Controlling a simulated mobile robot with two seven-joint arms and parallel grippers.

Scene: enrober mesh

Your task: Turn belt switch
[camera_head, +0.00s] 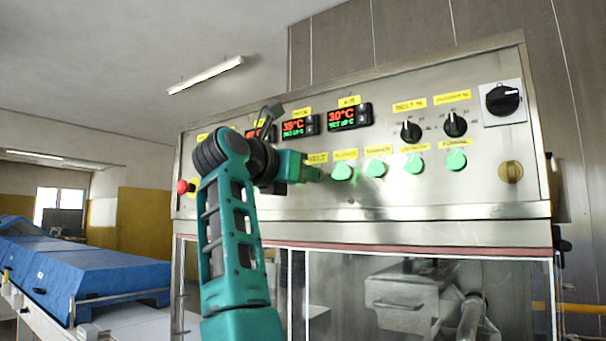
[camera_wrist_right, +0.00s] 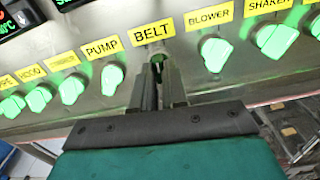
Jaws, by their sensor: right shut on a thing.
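The belt switch (camera_wrist_right: 157,62) is a green knob under the yellow BELT label (camera_wrist_right: 152,31) on the steel control panel (camera_head: 420,190). In the right wrist view my right gripper (camera_wrist_right: 160,75) is around it, its fingers shut on it and hiding most of it. In the head view my right gripper (camera_head: 312,174) reaches the panel just below the BELT label (camera_head: 317,158), and the switch itself is hidden there. My left gripper does not show.
The blower switch (camera_wrist_right: 213,54) is close on the right and the pump switch (camera_wrist_right: 112,78) on the left. Temperature displays (camera_head: 348,116) sit above. A red button (camera_head: 182,187) is at the panel's left. A blue-covered conveyor (camera_head: 90,275) stands at the far left.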

